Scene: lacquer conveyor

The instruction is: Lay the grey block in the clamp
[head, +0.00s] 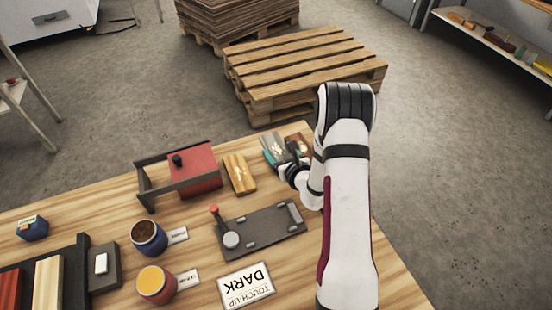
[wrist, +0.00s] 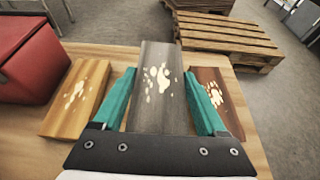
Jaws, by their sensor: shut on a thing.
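The grey block (wrist: 158,88) has pale cream splotches on its top and sits between the teal fingers of my gripper (wrist: 160,100), which is shut on it. In the head view the grey block (head: 273,145) is at the back right of the table, partly hidden by my gripper (head: 281,153). I cannot tell if it is clear of the tabletop. The clamp seems to be the dark grey plate (head: 265,232) with a red-knobbed post and a round pad at its left end, nearer the front. No block lies on it.
A yellow-brown block (head: 239,174) and a reddish-brown block (wrist: 215,90) flank the grey one. A red box in a dark frame (head: 194,172) stands left. Brown (head: 149,236) and yellow (head: 156,284) pots and a "DARK" card (head: 246,287) lie toward the front.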

